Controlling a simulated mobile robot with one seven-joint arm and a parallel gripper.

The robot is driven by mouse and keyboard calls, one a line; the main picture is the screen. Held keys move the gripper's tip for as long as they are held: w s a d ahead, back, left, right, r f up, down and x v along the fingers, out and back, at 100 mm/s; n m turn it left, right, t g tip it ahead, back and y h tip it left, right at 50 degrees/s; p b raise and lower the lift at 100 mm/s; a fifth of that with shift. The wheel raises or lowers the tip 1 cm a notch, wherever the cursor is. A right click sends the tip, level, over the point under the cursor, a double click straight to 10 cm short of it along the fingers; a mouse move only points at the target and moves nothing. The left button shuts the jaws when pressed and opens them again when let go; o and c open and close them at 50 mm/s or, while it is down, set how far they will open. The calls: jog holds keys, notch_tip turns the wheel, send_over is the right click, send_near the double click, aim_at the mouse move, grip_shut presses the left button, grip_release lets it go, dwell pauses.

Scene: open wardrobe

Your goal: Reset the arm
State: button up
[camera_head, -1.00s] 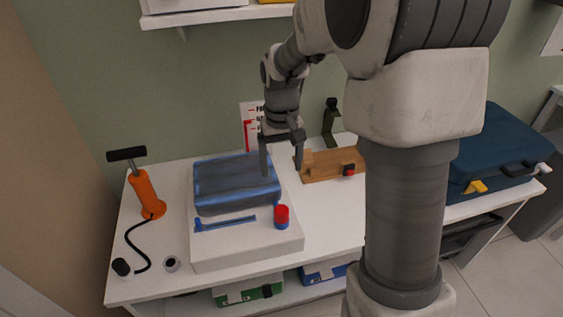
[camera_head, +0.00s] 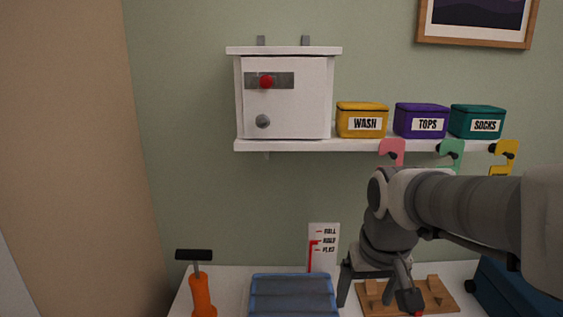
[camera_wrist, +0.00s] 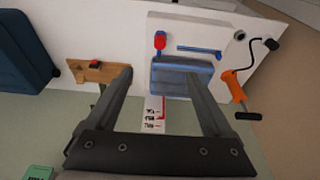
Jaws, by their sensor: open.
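My gripper (camera_head: 377,297) is open and empty, pointing down over the white table in the head view. In that view it overlaps the left part of a wooden board (camera_head: 437,297); I cannot tell its height above it. My arm reaches in from the right.
A shelf (camera_head: 290,146) above carries a white box (camera_head: 285,100) and yellow, purple and teal boxes. Coloured hooks hang below it, close above my arm. An orange pump (camera_head: 202,295) stands at the left, a dark blue case (camera_head: 500,288) at the right.

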jog(key=s+r+t, duration=0.2)
jog(key=s+r, duration=0.1)
jog(key=s, duration=0.7)
jog(key=shift+s+r+t+p, duration=0.15)
jog(key=shift+t+p, duration=0.15)
jog(key=shift+p, duration=0.15)
dwell(0.8)
